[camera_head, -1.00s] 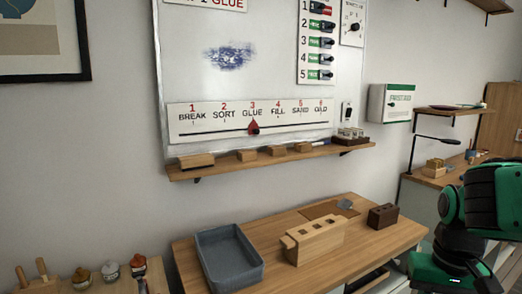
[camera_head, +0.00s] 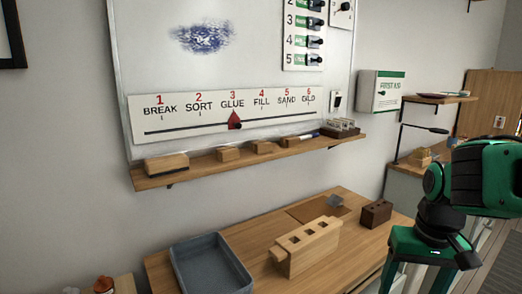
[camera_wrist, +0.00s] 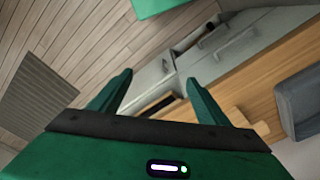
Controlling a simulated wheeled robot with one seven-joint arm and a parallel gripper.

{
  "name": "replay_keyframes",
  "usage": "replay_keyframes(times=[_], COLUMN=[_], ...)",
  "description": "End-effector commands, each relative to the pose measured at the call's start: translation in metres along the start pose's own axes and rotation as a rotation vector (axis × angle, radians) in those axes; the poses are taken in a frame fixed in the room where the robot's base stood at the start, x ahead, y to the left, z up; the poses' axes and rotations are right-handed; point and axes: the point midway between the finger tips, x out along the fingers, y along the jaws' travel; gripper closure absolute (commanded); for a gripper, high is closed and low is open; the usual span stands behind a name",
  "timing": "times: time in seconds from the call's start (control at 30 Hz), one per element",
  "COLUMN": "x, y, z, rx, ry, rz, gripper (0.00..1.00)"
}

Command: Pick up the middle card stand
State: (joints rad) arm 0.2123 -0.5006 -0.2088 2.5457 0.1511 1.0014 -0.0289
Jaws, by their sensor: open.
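Small wooden blocks that look like the card stands sit in a row on the ledge under the whiteboard in the head view: a left one (camera_head: 228,154), a middle one (camera_head: 263,147) and a right one (camera_head: 290,142). No cards show clearly in them. My gripper (camera_wrist: 160,88) is open and empty in the wrist view, with its two green fingers apart. The wrist view shows no card stand.
A wooden eraser-like block (camera_head: 166,163) and a small rack (camera_head: 342,128) also stand on the ledge (camera_head: 200,167). Below, the workbench (camera_head: 345,255) carries a grey tray (camera_head: 180,270), a slotted wooden block (camera_head: 306,248) and a dark block (camera_head: 376,213).

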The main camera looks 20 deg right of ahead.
Motion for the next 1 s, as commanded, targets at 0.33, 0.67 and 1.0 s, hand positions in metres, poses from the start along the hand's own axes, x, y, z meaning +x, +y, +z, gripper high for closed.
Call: replay_keyframes(times=[0.33,0.67,1.0], x=[-0.095,-0.198,-0.188], y=[-0.172,-0.305,-0.337], z=[-0.205,-0.267,-0.295], rx=[-0.461,-0.671,-0.679], ry=[0.625,1.015,1.043], rz=[-0.219,-0.447,-0.463], gripper=[0.31,0.31,0.31])
